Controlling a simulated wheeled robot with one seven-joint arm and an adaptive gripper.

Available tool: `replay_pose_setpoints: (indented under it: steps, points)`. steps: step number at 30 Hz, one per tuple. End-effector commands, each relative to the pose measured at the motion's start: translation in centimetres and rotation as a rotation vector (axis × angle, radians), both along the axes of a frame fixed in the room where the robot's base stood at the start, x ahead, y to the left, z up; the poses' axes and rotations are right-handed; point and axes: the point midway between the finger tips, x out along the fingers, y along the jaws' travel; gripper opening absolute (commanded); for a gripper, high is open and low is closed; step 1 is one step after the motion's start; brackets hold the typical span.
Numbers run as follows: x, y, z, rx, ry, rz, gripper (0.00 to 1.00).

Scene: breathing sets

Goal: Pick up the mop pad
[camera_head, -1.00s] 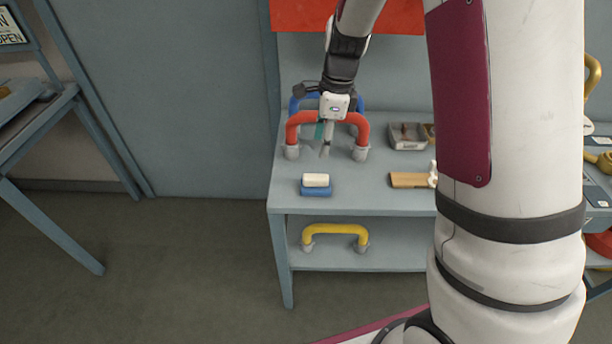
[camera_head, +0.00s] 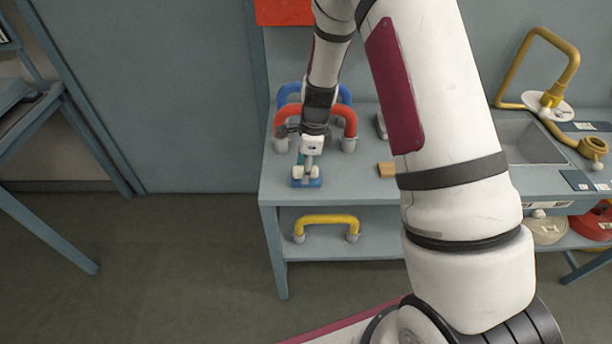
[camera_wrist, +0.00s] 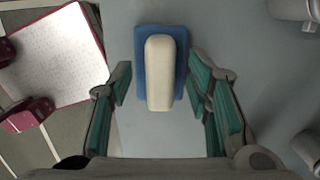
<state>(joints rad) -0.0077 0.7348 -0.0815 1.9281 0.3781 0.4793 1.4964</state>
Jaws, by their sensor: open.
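The mop pad appears to be the small blue block with a cream top, lying flat near the front left of the grey bench. Its blue base (camera_head: 313,183) shows under my gripper in the head view. In the wrist view the cream top (camera_wrist: 164,75) and blue rim (camera_wrist: 140,60) lie between my fingers, lengthwise along them. My gripper (camera_head: 306,170) points down over it; in the wrist view the gripper (camera_wrist: 160,88) is open, with teal-padded fingers on both sides and gaps to the pad. Whether the fingertips are level with it I cannot tell.
A red handle (camera_head: 315,111) and a blue handle (camera_head: 345,95) stand just behind the pad. A tan wooden block (camera_head: 387,169) lies to the right, partly hidden by my arm. A yellow handle (camera_head: 327,219) sits on the lower shelf. The bench front is clear.

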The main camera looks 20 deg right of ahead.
Motion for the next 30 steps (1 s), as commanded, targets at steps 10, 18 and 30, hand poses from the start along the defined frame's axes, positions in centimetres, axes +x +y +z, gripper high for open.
replay_pose_setpoints:
  steps: [10, 18, 30]
  points:
    - [0.08, 0.06, -0.54, 0.000, -0.002, 0.000, 0.38]
    - [0.07, 0.06, -0.52, 0.000, -0.002, 0.000, 0.00]
    - [0.12, 0.08, 0.16, 0.000, -0.002, 0.001, 0.00]
